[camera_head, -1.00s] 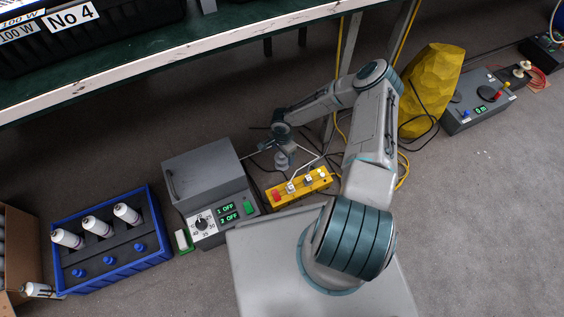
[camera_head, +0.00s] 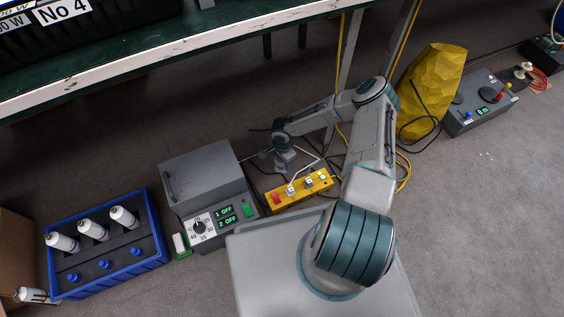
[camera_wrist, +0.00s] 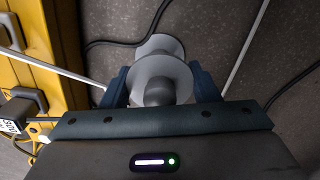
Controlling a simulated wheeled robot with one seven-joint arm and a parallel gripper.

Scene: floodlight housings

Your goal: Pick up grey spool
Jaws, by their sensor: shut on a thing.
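My gripper (camera_wrist: 160,95) is shut on the grey spool (camera_wrist: 163,68), which shows in the wrist view between the two blue-grey fingers. The spool has pale round flanges and a darker grey round end facing the camera. In the head view my gripper (camera_head: 282,150) is low over the floor, behind the yellow power strip, and the spool (camera_head: 284,163) is a small grey shape just below it. The wrist hides part of the spool there. I cannot tell whether the spool touches the floor.
The yellow power strip (camera_head: 298,188) with plugs lies close by, with cables around it. A grey control box (camera_head: 205,180) stands to the left, and a blue crate (camera_head: 108,245) with white bottles farther left. A yellow faceted object (camera_head: 432,90) stands right. A green bench (camera_head: 190,40) overhangs behind.

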